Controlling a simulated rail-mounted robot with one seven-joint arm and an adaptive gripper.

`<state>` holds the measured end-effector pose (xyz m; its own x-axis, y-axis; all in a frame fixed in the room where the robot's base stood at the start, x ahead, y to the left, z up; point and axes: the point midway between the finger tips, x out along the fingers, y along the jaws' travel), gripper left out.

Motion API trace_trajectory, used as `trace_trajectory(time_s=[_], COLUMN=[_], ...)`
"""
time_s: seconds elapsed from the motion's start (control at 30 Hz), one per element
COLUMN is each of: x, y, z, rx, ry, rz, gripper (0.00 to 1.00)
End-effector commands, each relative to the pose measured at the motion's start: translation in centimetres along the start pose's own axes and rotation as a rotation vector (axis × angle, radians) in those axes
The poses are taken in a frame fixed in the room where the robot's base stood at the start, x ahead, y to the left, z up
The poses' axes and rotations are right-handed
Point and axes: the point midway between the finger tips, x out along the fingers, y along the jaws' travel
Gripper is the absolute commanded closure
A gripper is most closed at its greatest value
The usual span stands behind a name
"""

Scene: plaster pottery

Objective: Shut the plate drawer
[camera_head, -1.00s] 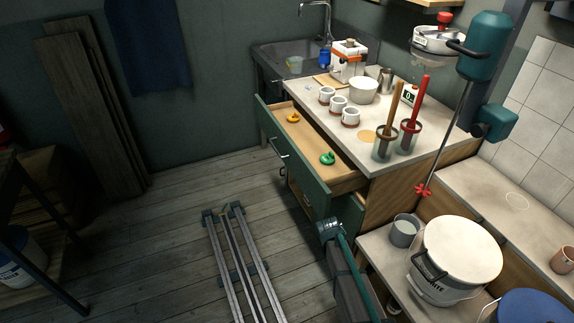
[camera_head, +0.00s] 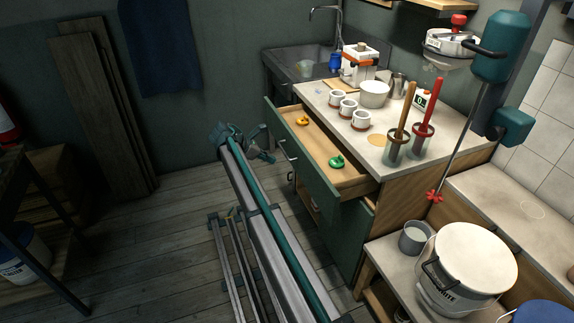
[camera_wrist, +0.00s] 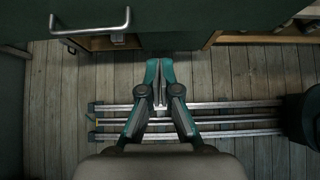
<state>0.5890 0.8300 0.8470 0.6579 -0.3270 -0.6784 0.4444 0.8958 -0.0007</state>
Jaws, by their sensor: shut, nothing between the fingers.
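The plate drawer (camera_head: 318,180) is pulled out of the cabinet, its green front facing left and its wooden inside showing. A yellow item (camera_head: 303,121) and a green item (camera_head: 337,161) lie in it. Its metal bar handle (camera_head: 287,148) is on the front. My gripper (camera_head: 262,156) is in front of the drawer, close to the handle; whether it touches cannot be told there. In the wrist view, my gripper (camera_wrist: 162,104) is shut and empty, apart from the green front and a handle (camera_wrist: 92,26) to its upper left.
Below the drawer, a green cabinet door (camera_head: 350,235) stands open at the right. The countertop (camera_head: 330,98) holds mugs, a bowl and tool jars. A white bucket (camera_head: 470,262) stands at lower right. Floor rails (camera_head: 235,262) run beneath my arm. Open floor lies to the left.

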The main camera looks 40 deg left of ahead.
Motion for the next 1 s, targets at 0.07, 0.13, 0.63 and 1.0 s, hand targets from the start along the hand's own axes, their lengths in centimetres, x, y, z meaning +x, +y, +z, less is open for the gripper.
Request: trace_trajectory(time_s=[0.07, 0.13, 0.63, 1.0], x=[0.7, 1.5, 10.3, 12.6], y=[-0.1, -0.1, -0.1, -0.1], z=[0.1, 0.1, 0.7, 2.6], rx=[-0.002, -0.002, 0.001, 0.001], ry=[-0.001, 0.0, 0.001, 0.002], rz=[-0.001, -0.002, -0.002, -0.001], gripper=[1.0, 1.0, 1.0, 1.0])
